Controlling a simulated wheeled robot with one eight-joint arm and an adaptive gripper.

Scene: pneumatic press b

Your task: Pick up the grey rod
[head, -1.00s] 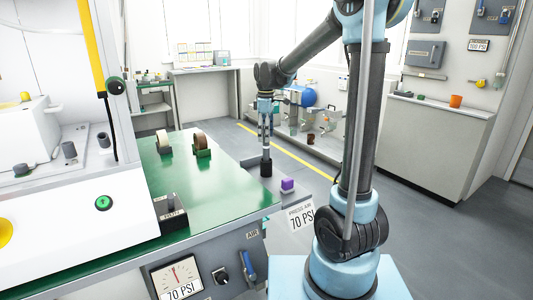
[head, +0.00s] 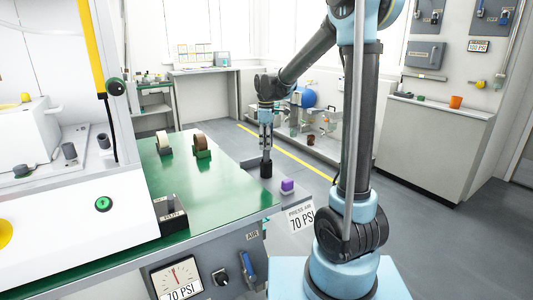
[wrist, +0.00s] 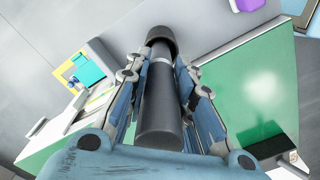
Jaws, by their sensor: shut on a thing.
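The grey rod is a dark cylinder with a lighter band and a wider black end. In the wrist view the grey rod (wrist: 158,110) lies lengthwise between the two fingers of my gripper (wrist: 160,85), which is shut on it. In the head view my gripper (head: 265,140) points down past the far right edge of the green table, and the black lower end of the rod (head: 266,169) shows below it. I cannot tell whether this end touches anything.
A purple block (head: 287,185) is near the corner of the green-topped table (head: 225,185). Two spool-like parts, one pale (head: 163,143) and one brown (head: 202,146), stand on the table. The white press (head: 90,200) is at left. Open floor lies beyond the table.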

